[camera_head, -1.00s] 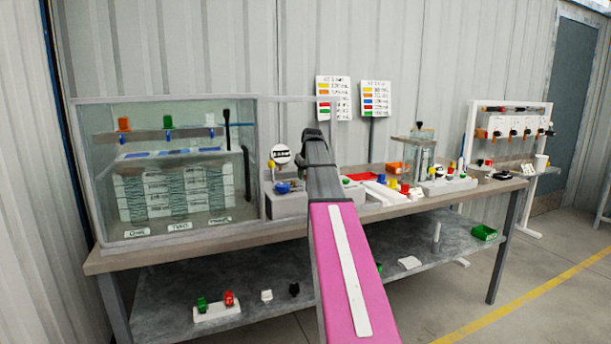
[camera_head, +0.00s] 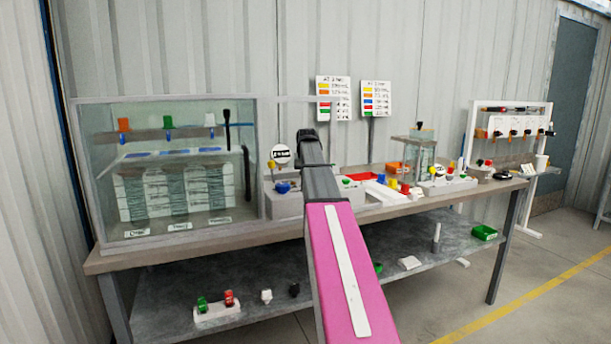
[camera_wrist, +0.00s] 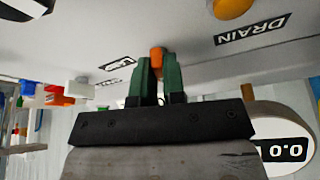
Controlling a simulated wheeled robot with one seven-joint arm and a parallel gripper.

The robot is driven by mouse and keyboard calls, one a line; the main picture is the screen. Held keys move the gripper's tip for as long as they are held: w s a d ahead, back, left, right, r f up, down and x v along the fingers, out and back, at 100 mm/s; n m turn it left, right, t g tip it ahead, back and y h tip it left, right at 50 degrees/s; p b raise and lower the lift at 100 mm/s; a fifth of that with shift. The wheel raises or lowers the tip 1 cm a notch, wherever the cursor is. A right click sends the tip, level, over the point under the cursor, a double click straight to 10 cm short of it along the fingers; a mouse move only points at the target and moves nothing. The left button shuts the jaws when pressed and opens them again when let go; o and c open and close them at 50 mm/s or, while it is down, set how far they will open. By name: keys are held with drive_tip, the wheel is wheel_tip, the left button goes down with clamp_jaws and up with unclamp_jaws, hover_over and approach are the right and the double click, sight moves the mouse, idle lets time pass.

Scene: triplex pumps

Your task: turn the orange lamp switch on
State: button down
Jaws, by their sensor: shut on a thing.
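In the wrist view, the small orange lamp switch (camera_wrist: 157,58) stands out from a pale grey panel (camera_wrist: 190,45). A small black-and-white label, too slanted to read surely, lies beside it. My gripper (camera_wrist: 157,78) has its two dark green fingers on either side of the switch, shut on it. The finger faces hide part of the switch, so its exact turn is hard to tell. In the head view, my arm hides the switch and the gripper. The grey box (camera_head: 287,205) on the bench shows just left of my arm.
A label reading DRAIN and a yellow-orange knob (camera_wrist: 230,8) are near the switch. A round 0.0 display (camera_wrist: 284,150) stands close to the gripper. A glass tank (camera_head: 170,165) fills the bench's left side. Coloured parts crowd the bench to the right.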

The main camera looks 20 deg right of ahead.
drive_tip(key=m, duration=0.2)
drive_tip(key=m+h, duration=0.1)
drive_tip(key=m, duration=0.1)
drive_tip(key=shift+w+a+m+g+h, duration=0.1)
drive_tip(key=shift+m+g+h, duration=0.2)
drive_tip(key=shift+g, duration=0.1)
drive_tip(key=shift+m+g+h, duration=0.6)
drive_tip(key=shift+m, duration=1.2)
drive_tip(key=c, duration=1.2)
unclamp_jaws()
drive_tip(key=v, duration=1)
drive_tip(key=shift+r, duration=0.35)
drive_tip(key=shift+a, duration=0.1)
